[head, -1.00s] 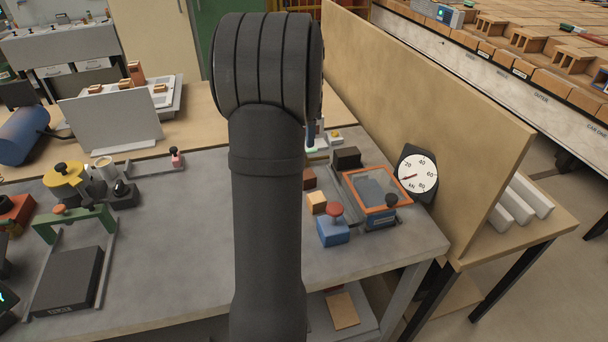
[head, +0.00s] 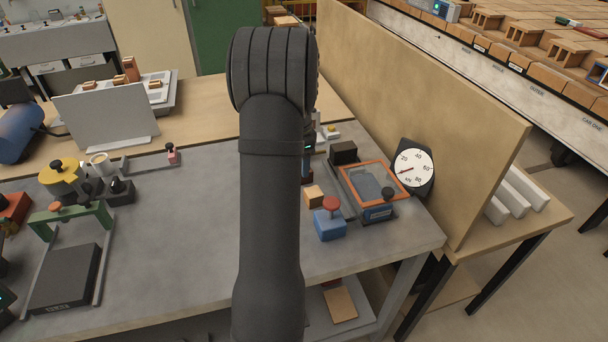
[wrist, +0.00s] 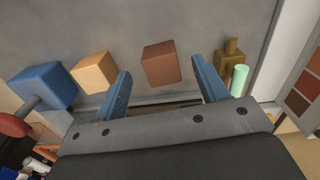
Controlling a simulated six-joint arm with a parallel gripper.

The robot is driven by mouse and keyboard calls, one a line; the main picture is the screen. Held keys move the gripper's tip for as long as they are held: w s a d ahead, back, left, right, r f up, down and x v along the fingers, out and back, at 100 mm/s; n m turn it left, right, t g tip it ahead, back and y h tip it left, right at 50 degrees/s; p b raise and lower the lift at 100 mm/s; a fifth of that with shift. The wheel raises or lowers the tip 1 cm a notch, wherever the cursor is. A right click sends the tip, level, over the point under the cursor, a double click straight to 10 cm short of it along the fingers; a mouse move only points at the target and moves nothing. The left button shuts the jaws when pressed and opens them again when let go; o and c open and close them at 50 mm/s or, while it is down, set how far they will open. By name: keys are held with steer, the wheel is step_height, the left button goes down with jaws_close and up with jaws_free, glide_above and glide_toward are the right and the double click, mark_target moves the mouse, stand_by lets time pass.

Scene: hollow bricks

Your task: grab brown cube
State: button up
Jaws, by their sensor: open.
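The brown cube (wrist: 161,64) shows in the wrist view, standing on the grey bench top between and a little beyond my two blue fingertips. My gripper (wrist: 160,78) is open, with one finger on each side of the cube and a visible gap to both. Nothing is held. In the head view my dark arm covers the middle, and my gripper (head: 308,155) shows only partly at its right edge. The brown cube is mostly hidden there.
A tan cube (wrist: 94,73) and a blue block with a red knob (wrist: 44,86) stand left of the cube. A brown and green piece (wrist: 236,72) stands close to the right finger. An orange-framed box (head: 374,184) and a dial gauge (head: 413,168) lie to the right.

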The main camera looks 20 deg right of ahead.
steer(key=f, duration=0.5)
steer(key=shift+d, duration=0.4)
steer(key=shift+r, duration=0.1)
steer(key=c, duration=1.2)
steer(key=shift+o, duration=0.2)
